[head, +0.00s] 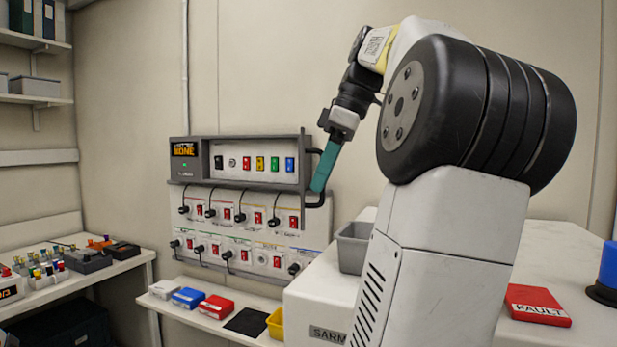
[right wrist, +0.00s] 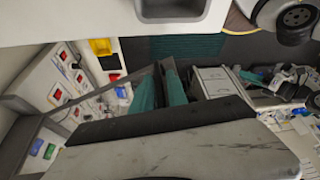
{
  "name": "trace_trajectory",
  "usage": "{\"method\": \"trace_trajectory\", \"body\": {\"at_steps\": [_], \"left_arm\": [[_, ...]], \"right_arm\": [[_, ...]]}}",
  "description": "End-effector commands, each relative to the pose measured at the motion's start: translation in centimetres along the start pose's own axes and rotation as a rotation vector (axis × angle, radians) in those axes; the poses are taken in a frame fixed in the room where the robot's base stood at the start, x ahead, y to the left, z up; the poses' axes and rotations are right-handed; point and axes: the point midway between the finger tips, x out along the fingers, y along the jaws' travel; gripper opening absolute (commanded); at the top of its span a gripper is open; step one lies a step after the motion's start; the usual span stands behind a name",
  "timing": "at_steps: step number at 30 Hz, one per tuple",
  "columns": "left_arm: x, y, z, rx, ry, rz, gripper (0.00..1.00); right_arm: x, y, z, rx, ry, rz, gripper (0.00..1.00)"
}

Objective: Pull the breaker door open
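The breaker panel (head: 180,215) is on the back wall. Its upper part is a grey-framed box (head: 232,186) with a row of coloured switches behind its open front or clear cover; I cannot tell which. A black handle (head: 323,200) stands out at the box's right side. My right gripper (head: 320,183) has teal fingers pointing down at this handle. In the right wrist view the two fingers (right wrist: 160,92) stand apart with a dark bar between them. Whether they press on it is hidden.
Below the panel, a shelf (head: 190,309) holds coloured boxes and a yellow bin (head: 276,323). A white bench (head: 560,262) at right carries a grey bin (head: 353,247) and a red FAULT block (head: 537,305). A cluttered table (head: 130,265) is at left.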

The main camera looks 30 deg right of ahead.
Motion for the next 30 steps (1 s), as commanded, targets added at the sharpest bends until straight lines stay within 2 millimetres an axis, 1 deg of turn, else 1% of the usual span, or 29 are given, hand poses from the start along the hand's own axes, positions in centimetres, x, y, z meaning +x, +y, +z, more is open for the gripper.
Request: {"method": "trace_trajectory", "body": {"at_steps": [2,12,18,23,30], "left_arm": [[0.0,0.0,0.0,0.0,0.0,0.0,0.36],[0.0,0.0,0.0,0.0,0.0,0.0,0.36],[0.0,0.0,0.0,0.0,0.0,0.0,0.36],[0.0,0.0,0.0,0.0,0.0,0.0,0.36],[0.0,0.0,0.0,0.0,0.0,0.0,0.36]], "right_arm": [[-0.9,0.1,0.0,0.001,0.0,0.002,0.19],[-3.6,0.3,7.1,0.007,-0.002,0.001,0.19],[-4.8,0.3,10.1,0.006,-0.002,0.0,0.19],[-5.2,0.3,11.0,0.001,-0.001,0.0,0.19],[-5.3,0.3,11.1,0.0,0.0,-0.001,0.19]]}}
